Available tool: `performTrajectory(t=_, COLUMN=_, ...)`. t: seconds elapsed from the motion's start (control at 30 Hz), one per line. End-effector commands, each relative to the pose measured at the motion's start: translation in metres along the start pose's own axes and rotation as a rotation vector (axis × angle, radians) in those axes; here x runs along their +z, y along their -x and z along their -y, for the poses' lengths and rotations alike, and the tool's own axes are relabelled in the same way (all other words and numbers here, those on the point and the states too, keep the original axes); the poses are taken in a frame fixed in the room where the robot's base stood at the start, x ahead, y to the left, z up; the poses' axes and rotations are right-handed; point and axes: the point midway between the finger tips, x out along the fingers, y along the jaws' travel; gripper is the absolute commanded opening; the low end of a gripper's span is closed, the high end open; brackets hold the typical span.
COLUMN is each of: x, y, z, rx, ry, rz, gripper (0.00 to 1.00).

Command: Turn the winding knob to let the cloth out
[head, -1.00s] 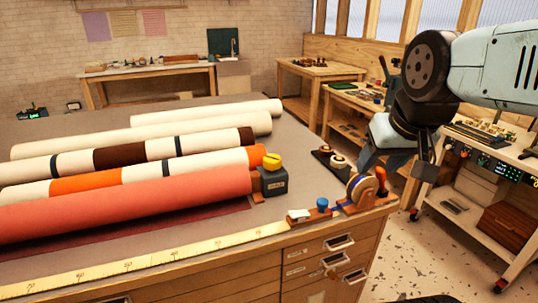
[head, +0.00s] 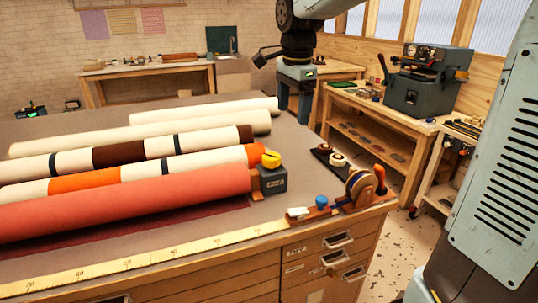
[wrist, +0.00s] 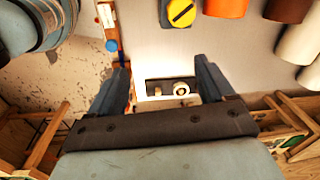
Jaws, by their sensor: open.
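The yellow knob (head: 271,160) sits on top of a dark grey box (head: 270,181) at the right end of the red cloth roll (head: 130,204). A strip of dark red cloth (head: 205,222) lies flat in front of the roll. In the wrist view the knob (wrist: 181,13) is at the top edge, beyond my fingertips and apart from them. My gripper (head: 294,115) points down, open and empty, above the far right of the table. In the wrist view its fingers (wrist: 163,75) stand wide apart, with the dark spool tray showing between them.
A dark tray with cream spools (head: 335,160) lies near the table's right edge. A ribbon reel (head: 360,188) with an orange handle and a blue knob (head: 321,202) stand at the front right corner. Other rolls lie behind the red one.

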Motion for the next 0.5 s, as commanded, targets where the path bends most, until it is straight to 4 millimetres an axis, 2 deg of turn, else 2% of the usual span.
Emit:
performTrajectory(t=0.03, x=0.005, y=-0.006, z=0.015, rx=0.021, ry=-0.048, rz=0.007, gripper=0.82)
performTrajectory(t=0.2, x=0.018, y=-0.018, z=0.045, rx=0.071, ry=-0.195, rz=0.016, gripper=0.82)
performTrajectory(t=0.3, x=0.022, y=-0.022, z=0.055, rx=0.086, ry=-0.246, rz=0.016, gripper=0.82)
performTrajectory(t=0.5, x=0.026, y=-0.033, z=0.060, rx=0.098, ry=-0.277, rz=0.016, gripper=0.82)
